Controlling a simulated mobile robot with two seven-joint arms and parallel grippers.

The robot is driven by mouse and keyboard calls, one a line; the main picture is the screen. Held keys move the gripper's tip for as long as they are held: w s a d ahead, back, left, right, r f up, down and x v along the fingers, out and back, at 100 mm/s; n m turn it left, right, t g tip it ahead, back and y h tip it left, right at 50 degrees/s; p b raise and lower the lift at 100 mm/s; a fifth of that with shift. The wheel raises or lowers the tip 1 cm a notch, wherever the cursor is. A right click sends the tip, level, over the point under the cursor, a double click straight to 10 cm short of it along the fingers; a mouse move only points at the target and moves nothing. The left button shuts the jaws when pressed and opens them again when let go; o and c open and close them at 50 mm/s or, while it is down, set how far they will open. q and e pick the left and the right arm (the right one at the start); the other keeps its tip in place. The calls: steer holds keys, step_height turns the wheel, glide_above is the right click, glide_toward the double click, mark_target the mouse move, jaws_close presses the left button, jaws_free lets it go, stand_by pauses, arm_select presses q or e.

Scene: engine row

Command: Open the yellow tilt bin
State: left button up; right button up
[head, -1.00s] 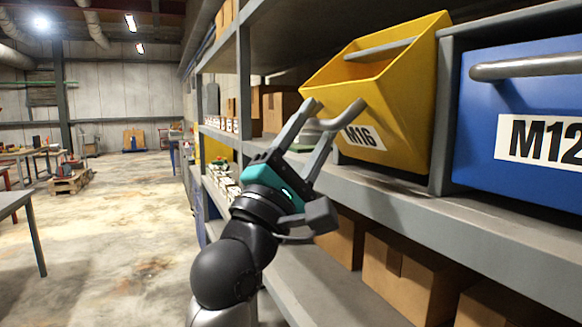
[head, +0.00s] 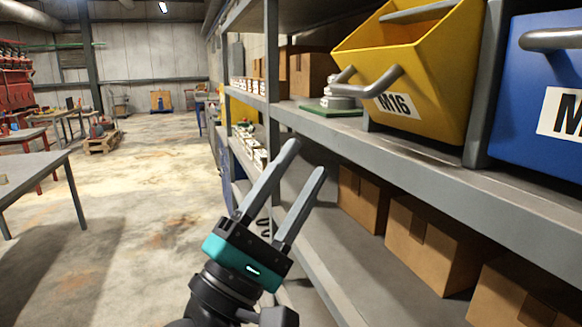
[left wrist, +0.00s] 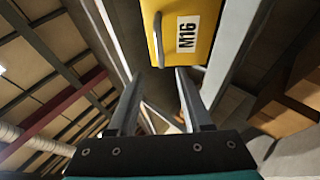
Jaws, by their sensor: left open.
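The yellow tilt bin (head: 444,98), labelled M16, sits on the upper shelf at the right of the head view. It is tilted forward and I see into its open top. A grey handle (head: 368,88) sticks out from its front. The bin (left wrist: 205,8) and its handle (left wrist: 158,40) also show at the top of the left wrist view. My left gripper (head: 307,158) is open and empty, below and to the left of the bin, apart from the handle. It also shows in the left wrist view (left wrist: 158,72). My right gripper is out of view.
A blue bin (head: 530,85), labelled M12, stands to the right behind a grey divider. Cardboard boxes (head: 425,240) fill the lower shelf, whose edge lies close to my left gripper. A table (head: 30,172) stands far left. The floor between is clear.

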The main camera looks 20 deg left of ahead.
arm_select(q)
steer(key=shift+s+a+f+y+p, duration=0.3)
steer(key=shift+s+f+p, duration=0.15)
steer(key=shift+s, duration=0.1)
